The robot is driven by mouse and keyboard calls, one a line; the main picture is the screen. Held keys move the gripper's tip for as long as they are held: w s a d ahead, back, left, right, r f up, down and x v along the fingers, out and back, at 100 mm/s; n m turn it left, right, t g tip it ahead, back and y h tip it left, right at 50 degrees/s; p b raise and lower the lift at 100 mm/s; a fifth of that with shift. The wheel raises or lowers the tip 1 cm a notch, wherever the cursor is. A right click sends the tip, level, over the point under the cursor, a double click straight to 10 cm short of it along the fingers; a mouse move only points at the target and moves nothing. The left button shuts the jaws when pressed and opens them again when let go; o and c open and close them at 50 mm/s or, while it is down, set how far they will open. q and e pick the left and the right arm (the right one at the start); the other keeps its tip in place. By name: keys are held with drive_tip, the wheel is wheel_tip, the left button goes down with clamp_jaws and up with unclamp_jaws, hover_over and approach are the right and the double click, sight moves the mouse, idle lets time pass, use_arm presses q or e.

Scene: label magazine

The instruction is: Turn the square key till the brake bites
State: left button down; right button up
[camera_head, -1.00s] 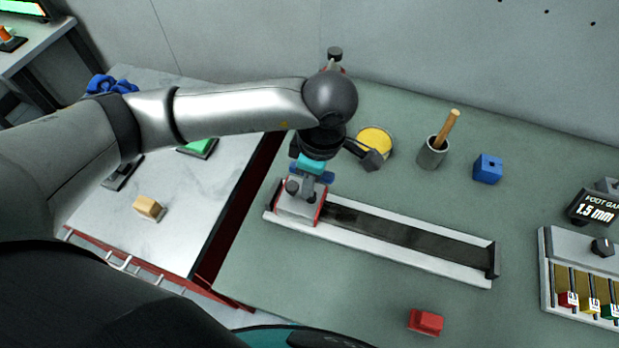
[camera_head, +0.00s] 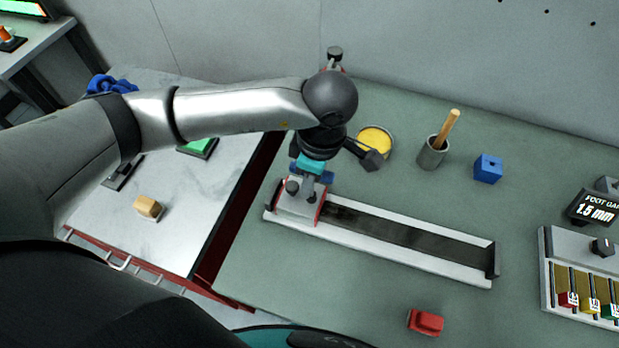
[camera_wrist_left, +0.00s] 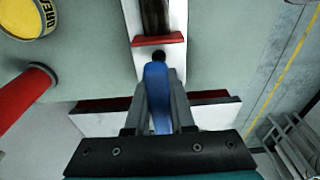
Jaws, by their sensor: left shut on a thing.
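My left gripper (camera_head: 311,188) is above the grey, red-edged block (camera_head: 301,211) at the left end of the long track. The wrist view shows the left gripper's two fingers (camera_wrist_left: 159,115) shut on the blue handle of the square key (camera_wrist_left: 157,88). Part of the blue key (camera_head: 326,178) shows beside the gripper in the head view. The key's tip is hidden, so I cannot tell how deep it sits. A dark knob (camera_head: 292,187) is on the block. My right gripper is not in view.
The dark-bedded track (camera_head: 400,237) runs right from the block. A yellow-topped tin (camera_head: 375,141), a grey cup (camera_head: 432,154) with a wooden stick and a blue cube (camera_head: 488,169) stand behind. A red block (camera_head: 426,322) lies in front.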

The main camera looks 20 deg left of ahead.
use_arm(q)
drive_tip(key=shift+m+b, duration=1.35)
drive_tip(key=shift+m, duration=0.05)
drive_tip(key=shift+f+m+t+b, duration=0.15)
drive_tip(key=shift+m+t+b, duration=0.25)
drive_tip(key=shift+m+b, duration=1.2)
drive_tip(key=shift+f+m+b, duration=0.15)
drive_tip(key=shift+m+b, duration=1.15)
drive_tip(key=shift+b, duration=0.3)
drive_tip(key=shift+m+b, duration=0.3)
drive_tip(key=shift+b, duration=0.05)
